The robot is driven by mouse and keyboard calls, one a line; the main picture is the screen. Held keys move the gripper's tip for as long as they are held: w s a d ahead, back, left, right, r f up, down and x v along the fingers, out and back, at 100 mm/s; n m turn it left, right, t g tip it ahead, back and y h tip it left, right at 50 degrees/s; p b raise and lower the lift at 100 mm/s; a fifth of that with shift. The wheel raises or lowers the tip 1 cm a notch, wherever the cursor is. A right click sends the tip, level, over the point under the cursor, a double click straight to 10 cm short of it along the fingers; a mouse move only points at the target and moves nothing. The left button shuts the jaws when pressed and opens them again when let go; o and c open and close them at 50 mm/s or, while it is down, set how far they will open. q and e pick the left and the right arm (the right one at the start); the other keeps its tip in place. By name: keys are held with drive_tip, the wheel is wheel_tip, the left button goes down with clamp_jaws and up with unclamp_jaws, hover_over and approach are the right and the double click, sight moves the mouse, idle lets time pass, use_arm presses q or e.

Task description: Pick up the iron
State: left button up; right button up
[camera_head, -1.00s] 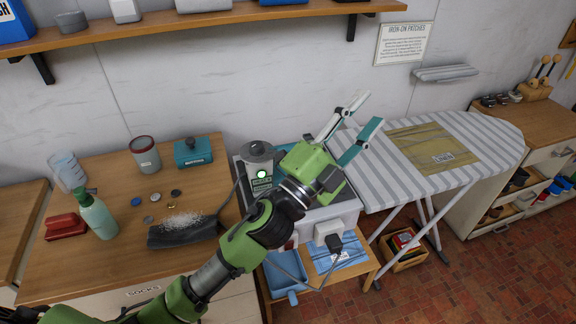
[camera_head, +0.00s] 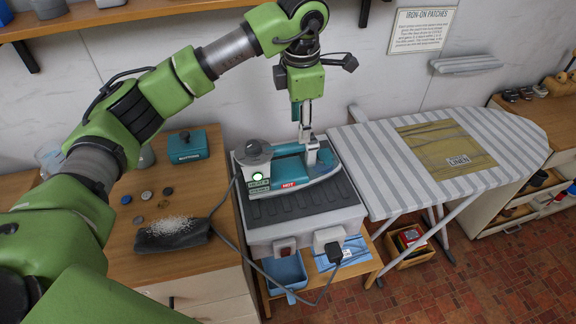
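The teal iron (camera_head: 322,169) lies on the grey ribbed top of a white ironing station (camera_head: 300,212), with a red "HOT" label at its near side. My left gripper (camera_head: 309,150) points straight down from above, its fingers at the iron's handle. The fingers show nearly edge-on and overlap the handle, so I cannot tell whether they are closed on it. The iron rests on the station. My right gripper is not in view.
The striped ironing board (camera_head: 390,185) is close on the right. A teal box (camera_head: 188,148), several buttons and a dark pouch (camera_head: 172,236) lie on the left table. A cable hangs in front.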

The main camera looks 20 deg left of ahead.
sight(286, 145)
use_arm(q)
drive_tip(key=shift+y, duration=0.4)
drive_tip(key=a+f+p, duration=0.1)
drive_tip(key=f, duration=0.1)
drive_tip(key=w+a+f, duration=0.1)
drive_tip(key=f, duration=0.1)
drive_tip(key=a+f+p, duration=0.1)
drive_tip(key=f, duration=0.2)
drive_tip(key=shift+w+a+p, duration=0.15)
drive_tip(key=shift+w+p, duration=0.1)
drive_tip(key=shift+p, duration=0.1)
drive_tip(key=f+p, duration=0.2)
drive_tip(key=f, duration=0.1)
drive_tip(key=w+a+f+p, duration=0.1)
drive_tip(key=shift+f, duration=0.2)
drive_tip(key=shift+w+a+f, duration=0.1)
drive_tip(key=shift+f, duration=0.3)
clamp_jaws()
drive_tip(key=shift+w+r, duration=0.15)
drive_tip(key=shift+r, duration=0.05)
